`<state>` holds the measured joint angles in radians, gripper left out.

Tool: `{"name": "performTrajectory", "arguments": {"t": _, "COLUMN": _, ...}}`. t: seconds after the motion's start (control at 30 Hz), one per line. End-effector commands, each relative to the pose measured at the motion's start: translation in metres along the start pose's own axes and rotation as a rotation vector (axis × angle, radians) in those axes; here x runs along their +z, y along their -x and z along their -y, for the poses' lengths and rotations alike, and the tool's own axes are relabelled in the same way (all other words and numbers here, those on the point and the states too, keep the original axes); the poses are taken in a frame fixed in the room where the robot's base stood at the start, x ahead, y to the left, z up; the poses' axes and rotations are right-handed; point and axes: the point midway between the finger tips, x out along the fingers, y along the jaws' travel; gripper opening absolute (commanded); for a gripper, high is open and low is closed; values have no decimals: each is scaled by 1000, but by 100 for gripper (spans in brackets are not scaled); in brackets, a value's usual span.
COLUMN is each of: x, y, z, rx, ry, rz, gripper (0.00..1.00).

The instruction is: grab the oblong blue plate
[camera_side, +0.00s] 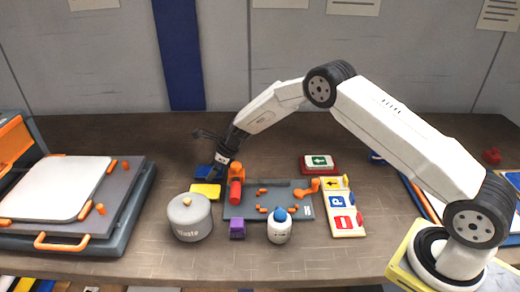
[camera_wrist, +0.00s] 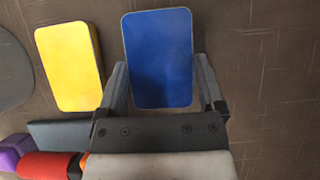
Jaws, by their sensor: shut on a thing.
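The oblong blue plate (camera_wrist: 158,58) fills the upper middle of the wrist view, its long side running up the picture. My gripper (camera_wrist: 160,75) has one finger along each long side of it and is shut on it. In the side view the blue plate (camera_side: 205,171) shows at the far end of my arm, partly hidden by my gripper (camera_side: 218,171). It is at or close to table height; I cannot tell whether it touches the table.
A yellow plate (camera_wrist: 70,66) lies just left of the blue one. A grey lidded pot (camera_side: 189,218), a red cylinder (camera_side: 236,192) and a dark fixture board (camera_side: 265,208) stand nearby. A tray with a white panel (camera_side: 55,188) is at left. Bare table lies behind.

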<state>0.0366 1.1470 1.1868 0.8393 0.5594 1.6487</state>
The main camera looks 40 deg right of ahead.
Motion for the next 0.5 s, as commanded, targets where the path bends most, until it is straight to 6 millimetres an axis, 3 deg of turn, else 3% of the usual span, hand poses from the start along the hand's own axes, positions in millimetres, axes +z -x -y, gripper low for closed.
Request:
{"name": "performTrajectory", "arguments": {"t": 0.27, "x": 11, "y": 16, "z": 0, "rx": -1, "ry": 1, "rz": 2, "gripper": 29}}
{"name": "performTrajectory", "arguments": {"t": 0.5, "x": 29, "y": 45, "z": 0, "rx": -1, "ry": 1, "rz": 3, "gripper": 29}}
